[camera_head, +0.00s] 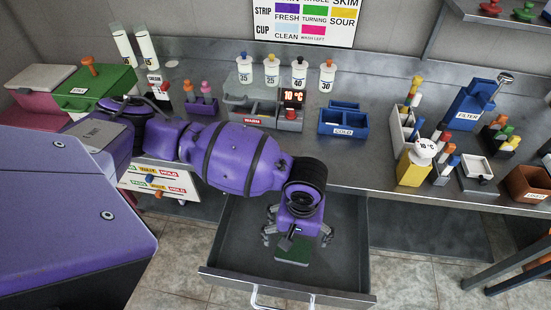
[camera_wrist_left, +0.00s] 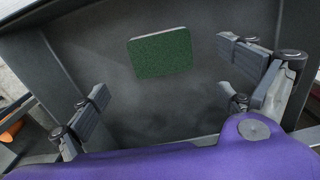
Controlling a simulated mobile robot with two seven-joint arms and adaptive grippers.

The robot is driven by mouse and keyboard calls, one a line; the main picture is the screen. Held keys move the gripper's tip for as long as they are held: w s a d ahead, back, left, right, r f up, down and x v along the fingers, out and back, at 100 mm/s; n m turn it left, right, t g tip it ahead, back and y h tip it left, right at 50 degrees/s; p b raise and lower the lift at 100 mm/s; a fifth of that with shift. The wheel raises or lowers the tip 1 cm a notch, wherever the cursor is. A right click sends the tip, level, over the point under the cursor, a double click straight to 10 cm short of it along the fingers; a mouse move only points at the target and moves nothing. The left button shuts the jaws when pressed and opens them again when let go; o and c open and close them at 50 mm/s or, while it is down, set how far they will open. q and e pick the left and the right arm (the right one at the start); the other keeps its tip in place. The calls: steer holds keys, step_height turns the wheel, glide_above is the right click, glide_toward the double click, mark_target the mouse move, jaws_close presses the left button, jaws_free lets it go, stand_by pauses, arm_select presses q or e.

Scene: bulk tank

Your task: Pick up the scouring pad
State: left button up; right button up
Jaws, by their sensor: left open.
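The scouring pad (camera_head: 293,250) is a flat dark green square. It lies on the floor of an open grey drawer (camera_head: 232,255), partly covered by my left gripper in the head view. My left gripper (camera_head: 297,236) reaches down into the drawer above the pad, open and empty. In the left wrist view the whole pad (camera_wrist_left: 161,53) shows on the drawer floor, apart from the fingers. It sits beyond the space between the fingertips (camera_wrist_left: 165,78). My right gripper is in neither view.
The drawer walls stand around my left gripper. Above is the steel counter with a blue COLD bin (camera_head: 343,121), a WARM bin (camera_head: 249,110), several bottles, and a FILTER box (camera_head: 474,104). A green box (camera_head: 95,88) is at the left. The rest of the drawer floor looks clear.

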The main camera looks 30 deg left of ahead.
mark_target(294, 247)
arm_select(q)
step_height(294, 247, down, 3)
steer(key=shift+s, duration=0.1)
step_height(294, 247, down, 4)
steer(key=shift+a+r+b, duration=0.15)
steer(key=shift+r+b, duration=0.05)
steer(key=shift+b, duration=0.15)
steer(key=shift+w+f, duration=0.2)
steer(key=shift+f, duration=0.2)
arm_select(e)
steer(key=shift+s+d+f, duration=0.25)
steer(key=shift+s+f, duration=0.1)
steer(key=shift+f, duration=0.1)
arm_select(q)
steer(key=c, duration=0.8)
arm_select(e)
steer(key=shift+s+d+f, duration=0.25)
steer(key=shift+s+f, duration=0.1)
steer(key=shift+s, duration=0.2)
